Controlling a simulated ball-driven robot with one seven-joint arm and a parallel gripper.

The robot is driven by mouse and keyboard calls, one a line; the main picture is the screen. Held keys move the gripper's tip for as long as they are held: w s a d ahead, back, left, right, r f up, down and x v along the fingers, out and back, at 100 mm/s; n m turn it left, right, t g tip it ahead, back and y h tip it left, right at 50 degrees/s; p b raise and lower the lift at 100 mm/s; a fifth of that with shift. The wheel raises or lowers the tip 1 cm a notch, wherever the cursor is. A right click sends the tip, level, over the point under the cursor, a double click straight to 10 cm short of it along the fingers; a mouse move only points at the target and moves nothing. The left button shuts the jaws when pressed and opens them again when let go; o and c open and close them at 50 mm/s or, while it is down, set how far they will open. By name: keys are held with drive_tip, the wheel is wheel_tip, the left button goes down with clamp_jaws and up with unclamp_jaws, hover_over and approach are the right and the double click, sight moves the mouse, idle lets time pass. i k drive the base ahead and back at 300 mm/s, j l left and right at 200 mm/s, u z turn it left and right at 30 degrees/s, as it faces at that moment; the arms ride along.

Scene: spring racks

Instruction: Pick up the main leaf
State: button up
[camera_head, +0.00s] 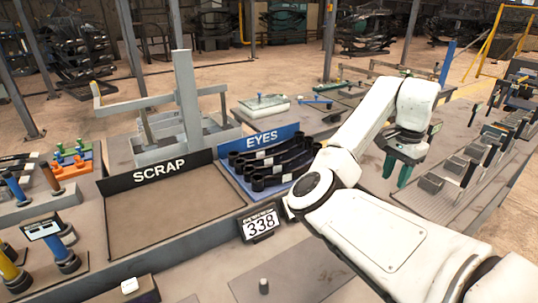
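Several dark bars with rolled eyes at their ends lie in the blue tray marked EYES (226,178). One of these eyed bars (275,180) lies toward the front of the tray. I cannot tell which piece is the main leaf. My gripper (395,181) has green fingers pointing down, to the right of the EYES tray and above the bench. The fingers look apart, with nothing seen between them. My white arm crosses the right foreground and hides part of the bench and the space beside the tray.
An empty tray marked SCRAP (160,217) stands left of the EYES tray. A grey upright fixture (187,95) rises behind it. A 338 display (260,224) stands in front. Racks with several grey blocks (453,165) fill the right side. A small peg (264,286) stands on the front plate.

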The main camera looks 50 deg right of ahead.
sight(280, 167)
drive_tip(key=i, duration=1.1)
